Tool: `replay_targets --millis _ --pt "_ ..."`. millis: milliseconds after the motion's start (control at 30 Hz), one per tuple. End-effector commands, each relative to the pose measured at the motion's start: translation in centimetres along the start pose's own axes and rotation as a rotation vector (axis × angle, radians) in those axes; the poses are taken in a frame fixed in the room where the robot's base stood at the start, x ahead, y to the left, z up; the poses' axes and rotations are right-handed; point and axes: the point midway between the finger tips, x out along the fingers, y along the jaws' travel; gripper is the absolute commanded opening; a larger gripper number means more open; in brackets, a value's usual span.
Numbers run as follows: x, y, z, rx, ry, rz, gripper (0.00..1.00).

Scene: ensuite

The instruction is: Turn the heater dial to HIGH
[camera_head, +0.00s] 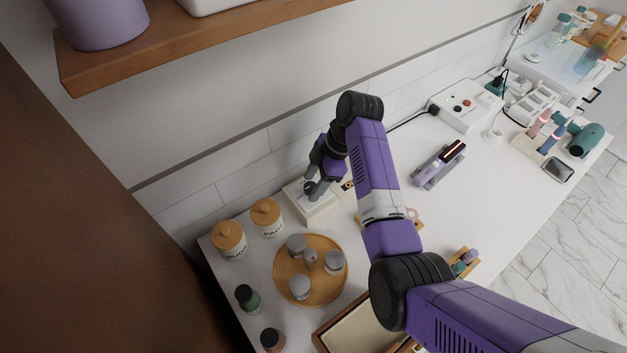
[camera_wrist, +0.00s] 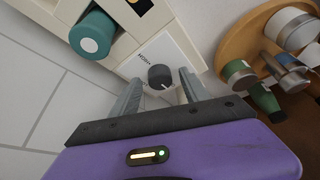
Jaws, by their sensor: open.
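The heater is a small cream-white box (camera_head: 316,210) by the back wall in the head view, partly hidden by my gripper. In the wrist view its white panel (camera_wrist: 177,49) carries a dark round dial (camera_wrist: 160,77) with a pale pointer mark toward the lower right. My gripper (camera_head: 309,188) is over the heater. In the wrist view its two grey fingers (camera_wrist: 161,85) are open, one on each side of the dial, with gaps visible. I cannot tell how deep the fingertips reach.
A teal cylinder (camera_wrist: 91,36) stands on the heater beside the panel. A round wooden tray (camera_head: 327,291) with several grey-lidded jars stands close by, with two wooden-lidded canisters (camera_head: 229,237) to its left. A wooden shelf (camera_head: 150,52) hangs above. The counter (camera_head: 400,150) has some clear space.

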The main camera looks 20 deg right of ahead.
Motion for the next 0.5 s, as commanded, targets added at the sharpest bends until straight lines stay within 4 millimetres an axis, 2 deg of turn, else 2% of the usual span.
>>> replay_targets --millis 167,267,433,467,500 --pt "0.03 0.0 0.02 0.0 0.0 0.0 0.54" --pt "0.02 0.0 0.02 0.0 0.0 0.0 0.38" --pt "0.0 0.0 0.01 0.0 0.0 0.0 0.05" --pt "0.0 0.0 0.01 0.0 0.0 0.0 0.0" --pt "0.0 -0.01 0.01 0.0 0.0 0.0 0.0"
